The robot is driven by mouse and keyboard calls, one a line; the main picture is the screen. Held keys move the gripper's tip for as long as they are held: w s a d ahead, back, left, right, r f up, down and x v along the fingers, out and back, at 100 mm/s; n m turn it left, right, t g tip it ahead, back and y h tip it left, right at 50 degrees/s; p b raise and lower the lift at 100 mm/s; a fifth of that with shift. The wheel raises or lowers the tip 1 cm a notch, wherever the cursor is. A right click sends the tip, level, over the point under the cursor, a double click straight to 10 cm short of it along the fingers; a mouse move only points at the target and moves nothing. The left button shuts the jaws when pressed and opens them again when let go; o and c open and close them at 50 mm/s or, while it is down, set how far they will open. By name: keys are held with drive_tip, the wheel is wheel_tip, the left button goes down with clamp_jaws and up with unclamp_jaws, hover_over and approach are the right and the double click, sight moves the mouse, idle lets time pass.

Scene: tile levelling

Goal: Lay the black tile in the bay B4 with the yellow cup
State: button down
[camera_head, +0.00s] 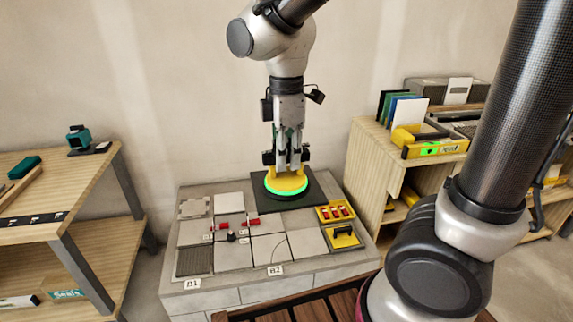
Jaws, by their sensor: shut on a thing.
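My gripper (288,164) points straight down and is shut on the yellow cup (287,180). The cup has a bright green ring around its lower edge. It is on top of the black tile (316,188), near its middle. The black tile is at the back right of the low grey platform (222,304). I cannot tell whether the tile rests on the bed or is slightly above it. I see no readable B4 label, and the bay under the tile is hidden.
Pale tiles (268,249) and red pieces (222,226) lie on the platform. Yellow trays (342,236) stand at its right. Label B1 (192,284) and label B2 (276,270) are in front. Shelves flank it: a left shelf (60,185) and a right shelf (385,150).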

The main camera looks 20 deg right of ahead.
drive_tip(key=shift+r, duration=0.35)
drive_tip(key=shift+d, duration=0.5)
drive_tip(key=s+d, duration=0.3)
drive_tip(key=d, duration=3)
drive_tip(key=s+d, duration=0.3)
drive_tip(key=d, duration=3.1)
drive_tip(key=shift+d, duration=0.25)
idle(1.2)
